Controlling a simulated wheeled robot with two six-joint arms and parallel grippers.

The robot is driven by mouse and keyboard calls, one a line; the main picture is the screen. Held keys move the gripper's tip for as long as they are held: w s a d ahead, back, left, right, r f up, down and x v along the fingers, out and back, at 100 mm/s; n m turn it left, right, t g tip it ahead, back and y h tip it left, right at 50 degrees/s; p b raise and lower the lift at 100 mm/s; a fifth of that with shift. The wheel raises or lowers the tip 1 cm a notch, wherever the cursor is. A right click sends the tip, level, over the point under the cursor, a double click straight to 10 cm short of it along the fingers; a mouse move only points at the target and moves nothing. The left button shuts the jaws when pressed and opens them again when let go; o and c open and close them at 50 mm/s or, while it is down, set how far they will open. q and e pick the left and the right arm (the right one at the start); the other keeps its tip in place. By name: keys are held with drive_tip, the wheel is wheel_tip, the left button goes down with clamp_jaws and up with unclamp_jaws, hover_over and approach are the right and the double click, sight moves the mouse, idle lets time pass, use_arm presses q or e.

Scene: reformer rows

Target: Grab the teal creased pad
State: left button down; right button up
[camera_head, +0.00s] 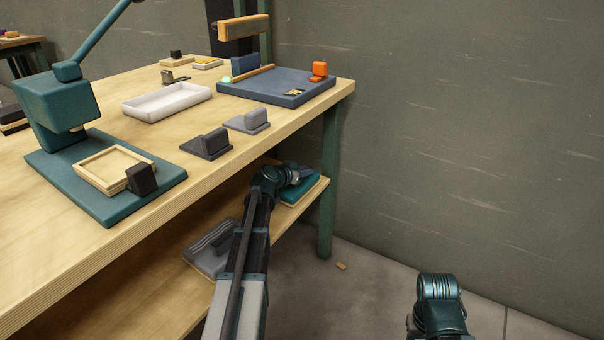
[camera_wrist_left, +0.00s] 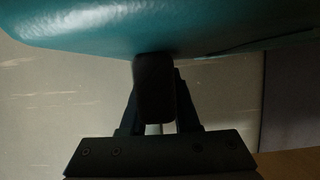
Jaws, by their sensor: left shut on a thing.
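The teal pad (camera_head: 313,190) is at the far right end of the lower shelf, partly hidden behind my left arm and gripper in the head view. In the left wrist view the teal pad (camera_wrist_left: 90,25) fills the top, with a smooth rounded edge and a thin dark line toward the right. My left gripper (camera_wrist_left: 155,90) is shut on a dark grip piece at the pad's near side. The same gripper (camera_head: 294,175) reaches under the tabletop in the head view. My right arm shows at the bottom right, with its gripper out of view.
The tabletop (camera_head: 180,185) overhangs the shelf. A green table leg (camera_head: 328,185) stands just beyond the teal pad. The floor to the right is mostly clear.

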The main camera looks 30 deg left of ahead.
use_arm(q)
drive_tip(key=shift+r+p, duration=1.2)
drive_tip(key=shift+r, duration=0.1)
drive_tip(key=shift+r+p, duration=0.45)
drive_tip(key=s+d, duration=0.4)
drive_tip(key=s, duration=0.3)
drive_tip(key=s+d+r+p, duration=0.1)
drive_tip(key=s+d, duration=0.2)
drive_tip(key=s, duration=0.4)
drive_tip(key=shift+d+r, duration=0.2)
drive_tip(key=shift+d, duration=0.15)
